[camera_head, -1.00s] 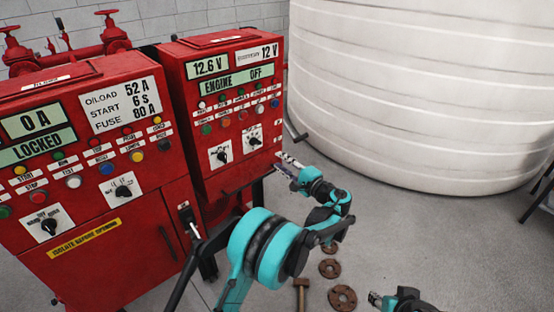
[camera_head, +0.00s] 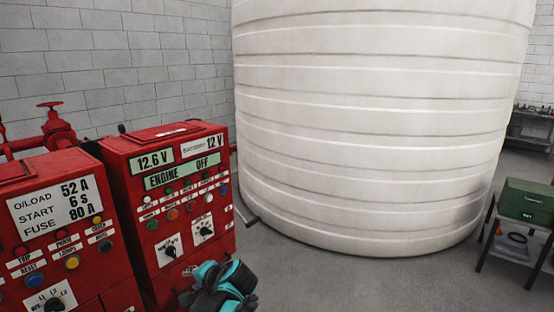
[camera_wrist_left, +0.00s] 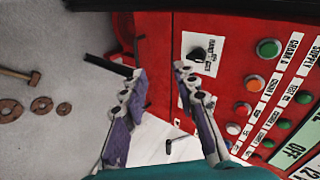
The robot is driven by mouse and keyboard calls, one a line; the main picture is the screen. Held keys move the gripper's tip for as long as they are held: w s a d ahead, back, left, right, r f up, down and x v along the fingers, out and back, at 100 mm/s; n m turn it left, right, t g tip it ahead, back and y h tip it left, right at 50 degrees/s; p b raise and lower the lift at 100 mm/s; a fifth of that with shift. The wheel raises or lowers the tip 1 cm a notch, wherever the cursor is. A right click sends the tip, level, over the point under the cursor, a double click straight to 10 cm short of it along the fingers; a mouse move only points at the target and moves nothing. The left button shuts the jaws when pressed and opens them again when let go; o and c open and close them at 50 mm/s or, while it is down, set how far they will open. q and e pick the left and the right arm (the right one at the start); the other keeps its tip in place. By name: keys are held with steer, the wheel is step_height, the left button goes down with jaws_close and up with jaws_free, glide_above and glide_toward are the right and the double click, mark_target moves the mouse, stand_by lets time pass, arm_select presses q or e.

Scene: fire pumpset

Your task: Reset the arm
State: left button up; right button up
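My left arm (camera_head: 222,280) is folded at the bottom of the head view, in front of the engine control cabinet (camera_head: 130,215). In the left wrist view my left gripper (camera_wrist_left: 160,73) is open, with its two purple-padded fingers apart and nothing between them. It points toward the red cabinet front, near a black rotary switch (camera_wrist_left: 200,79). No contact with the panel can be made out. My right gripper is in neither current view.
A second red cabinet (camera_head: 35,175) stands at the left, with red valve piping (camera_head: 55,130) behind it. A large white tank (camera_head: 375,120) fills the middle. A green box (camera_head: 527,198) sits on a stand at the right. A hammer (camera_wrist_left: 18,74) and rusty flanges (camera_wrist_left: 41,105) lie on the floor.

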arm_select(q)
steer(key=s+d+f+n+h, duration=0.1)
steer(key=s+f+n+h, duration=0.1)
steer(key=s, duration=0.6)
steer(key=s+d+f+n+h, duration=0.2)
steer(key=s+h, duration=0.1)
steer(key=s, duration=0.5)
steer(key=s+d+f+n+h, duration=0.1)
steer(key=s+d+f+h, duration=0.1)
steer(key=s, duration=0.6)
steer(key=shift+s+f+n+h, duration=0.3)
steer(key=shift+f+n+h, duration=0.1)
steer(key=shift+h, duration=0.1)
